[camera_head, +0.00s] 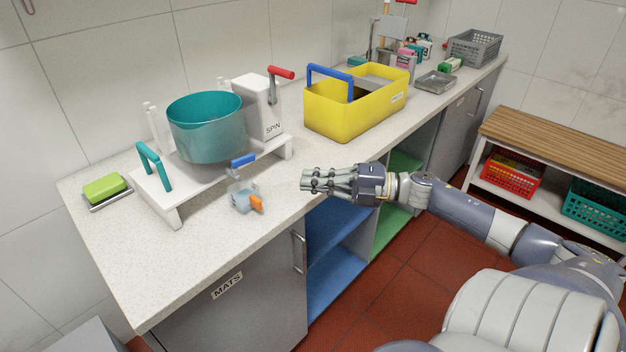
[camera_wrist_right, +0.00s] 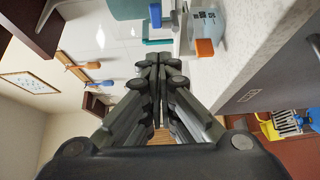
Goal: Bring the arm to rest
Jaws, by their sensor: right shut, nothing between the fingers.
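My right arm reaches in from the right side of the head view. My left gripper is not in view.
A teal bowl (camera_head: 206,135) sits on a white stand with a SPIN unit (camera_head: 258,108). A yellow bin (camera_head: 345,115) and green soap (camera_head: 104,188) are on the counter. A wooden bench (camera_head: 550,141) stands right.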

